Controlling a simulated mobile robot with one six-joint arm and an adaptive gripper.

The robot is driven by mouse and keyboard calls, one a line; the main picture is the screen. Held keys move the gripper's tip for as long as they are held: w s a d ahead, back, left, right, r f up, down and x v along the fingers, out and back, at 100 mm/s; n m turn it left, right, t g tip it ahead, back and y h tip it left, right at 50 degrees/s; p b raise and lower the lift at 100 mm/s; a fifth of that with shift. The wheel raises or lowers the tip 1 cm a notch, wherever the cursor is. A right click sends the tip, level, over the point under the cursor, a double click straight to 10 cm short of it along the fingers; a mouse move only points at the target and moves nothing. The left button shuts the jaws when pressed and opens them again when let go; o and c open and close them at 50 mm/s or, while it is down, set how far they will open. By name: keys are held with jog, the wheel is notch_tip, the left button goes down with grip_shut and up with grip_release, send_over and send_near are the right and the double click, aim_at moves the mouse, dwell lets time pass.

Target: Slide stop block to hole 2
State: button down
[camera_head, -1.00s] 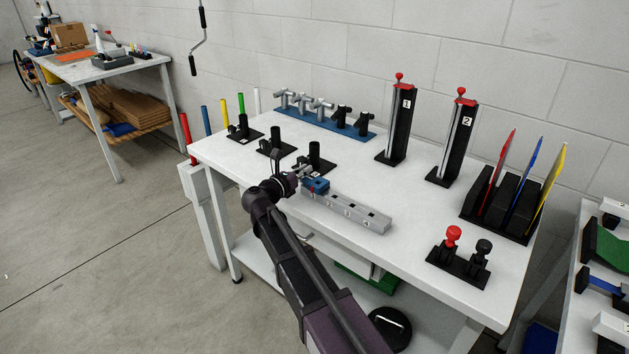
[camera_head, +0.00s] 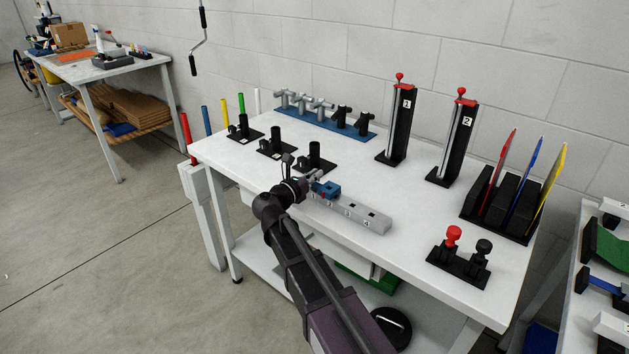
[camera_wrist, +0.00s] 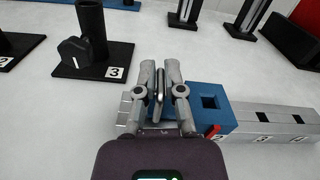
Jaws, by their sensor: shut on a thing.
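The blue stop block (camera_head: 329,189) sits on the grey rail (camera_head: 372,219), near the rail's left end. In the wrist view the blue block (camera_wrist: 225,122) has a square opening in its top. A small red pointer (camera_wrist: 214,131) on its front edge is beside the rail's mark 2, slightly left of it. Marks 3 and 4 and their square holes show on the bare rail (camera_wrist: 272,112) to the right. My gripper (camera_wrist: 160,76) is shut on a thin upright metal tab at the block's left side; in the head view my gripper (camera_head: 312,178) is left of the block. Hole 2 is hidden under the block.
A black stand marked 3 (camera_wrist: 93,62) is close behind my gripper on the left. Towers 1 (camera_head: 400,125) and 2 (camera_head: 457,140) stand at the back. Red and black knobs (camera_head: 460,262) stand front right. The white tabletop (camera_head: 420,205) right of the rail is clear.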

jog(key=shift+s+d, duration=0.65)
jog(key=shift+d, duration=0.2)
jog(key=shift+c, duration=1.4)
grip_release()
jog(key=shift+s+a, duration=0.1)
jog(key=shift+a, duration=0.05)
jog(key=v, duration=1.1)
jog(key=shift+s+a, duration=0.3)
